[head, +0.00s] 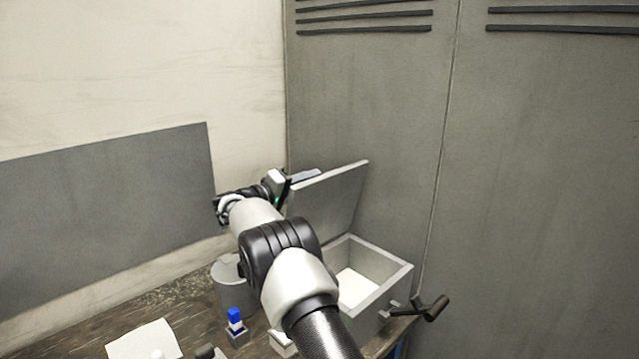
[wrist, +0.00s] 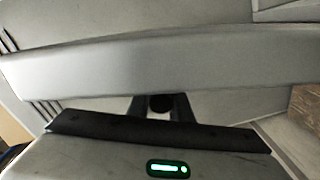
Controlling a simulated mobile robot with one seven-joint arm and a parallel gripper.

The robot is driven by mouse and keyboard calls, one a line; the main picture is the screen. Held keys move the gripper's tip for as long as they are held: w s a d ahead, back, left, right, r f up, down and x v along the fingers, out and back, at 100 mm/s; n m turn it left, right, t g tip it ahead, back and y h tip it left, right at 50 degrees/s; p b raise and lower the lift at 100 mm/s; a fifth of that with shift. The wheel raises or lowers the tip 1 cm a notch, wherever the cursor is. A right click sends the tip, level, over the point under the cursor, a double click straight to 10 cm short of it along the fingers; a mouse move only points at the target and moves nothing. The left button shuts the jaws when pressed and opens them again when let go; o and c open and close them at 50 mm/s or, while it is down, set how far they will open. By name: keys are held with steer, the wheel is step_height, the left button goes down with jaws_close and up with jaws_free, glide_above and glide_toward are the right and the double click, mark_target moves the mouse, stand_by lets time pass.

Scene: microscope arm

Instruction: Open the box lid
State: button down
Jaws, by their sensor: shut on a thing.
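The grey box (head: 402,277) stands on the table against the cabinet, with something white inside it. Its lid (head: 337,195) is raised steeply on the box's far side, so the box stands open. In the wrist view the lid (wrist: 150,65) crosses the picture as a broad grey band. My gripper (wrist: 160,106) is at the lid, with its dark fingers shut on the lid; the fingertips are partly hidden. In the head view my arm comes in from the front and hides the box's left side and part of the fingers.
A grey round container (head: 227,272) stands left of the box. A small blue-topped item (head: 235,318) and a white sheet (head: 145,338) are nearer the front. A dark handle (head: 432,308) sticks out at the box's right. The tall cabinet (head: 540,180) closes off the right side.

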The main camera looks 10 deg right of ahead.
steer(key=shift+w+a+f, duration=0.45)
steer(key=shift+w, duration=0.2)
steer(key=shift+f, duration=0.1)
steer(key=c, duration=1.6)
jaws_free()
steer(key=shift+w+a, duration=0.1)
steer(key=shift+r, duration=0.2)
steer(key=b+v, duration=0.2)
steer(key=v, duration=1.5)
steer(key=shift+s+a, duration=0.1)
steer(key=shift+s, duration=0.1)
